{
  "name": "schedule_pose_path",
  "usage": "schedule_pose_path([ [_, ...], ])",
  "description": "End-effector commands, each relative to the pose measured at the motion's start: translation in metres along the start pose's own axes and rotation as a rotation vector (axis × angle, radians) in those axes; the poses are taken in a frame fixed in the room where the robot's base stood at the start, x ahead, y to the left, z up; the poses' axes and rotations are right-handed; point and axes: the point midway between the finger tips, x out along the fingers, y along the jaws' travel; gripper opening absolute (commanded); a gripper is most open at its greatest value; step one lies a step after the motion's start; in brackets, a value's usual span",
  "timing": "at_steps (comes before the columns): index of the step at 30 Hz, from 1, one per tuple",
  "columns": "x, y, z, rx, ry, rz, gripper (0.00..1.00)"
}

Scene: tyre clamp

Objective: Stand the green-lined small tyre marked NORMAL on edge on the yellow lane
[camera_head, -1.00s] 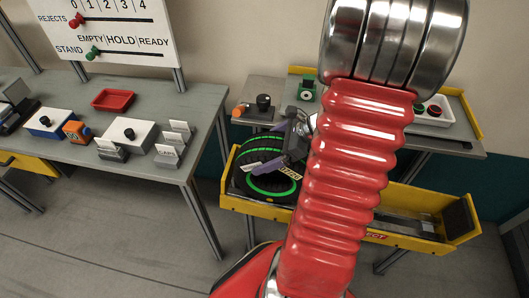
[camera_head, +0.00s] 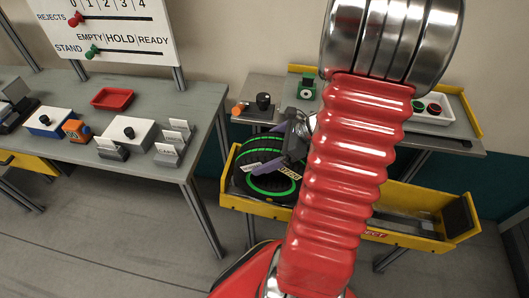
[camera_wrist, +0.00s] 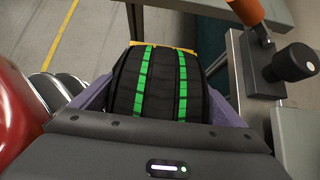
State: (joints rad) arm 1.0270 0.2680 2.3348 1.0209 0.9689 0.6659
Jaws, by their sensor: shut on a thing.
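A black tyre with two green lines round its tread (camera_wrist: 160,85) fills the middle of the wrist view. My gripper (camera_wrist: 158,100) is shut on it, with a purple finger at each side. In the head view the green-lined tread (camera_head: 260,150) shows at the left end of a yellow-walled trough (camera_head: 325,213), with a green sidewall ring below it. I cannot tell whether tread and ring belong to one tyre. My arm hides part of this. I cannot make out a separate yellow lane.
A grey bench (camera_head: 195,110) at left holds white boxes, a red tray (camera_head: 113,98) and card holders. Behind the trough, a grey table carries a dark-knobbed control (camera_head: 263,102), a green device (camera_head: 306,88) and a white tray. The trough's right part looks mostly clear.

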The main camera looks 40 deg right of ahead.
Motion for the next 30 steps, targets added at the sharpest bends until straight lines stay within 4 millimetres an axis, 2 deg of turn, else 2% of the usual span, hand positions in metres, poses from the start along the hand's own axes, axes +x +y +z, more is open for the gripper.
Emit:
schedule_pose_path([
  [30, 0.0048, -0.0005, -0.0039, -0.002, -0.002, 0.000, 0.31],
])
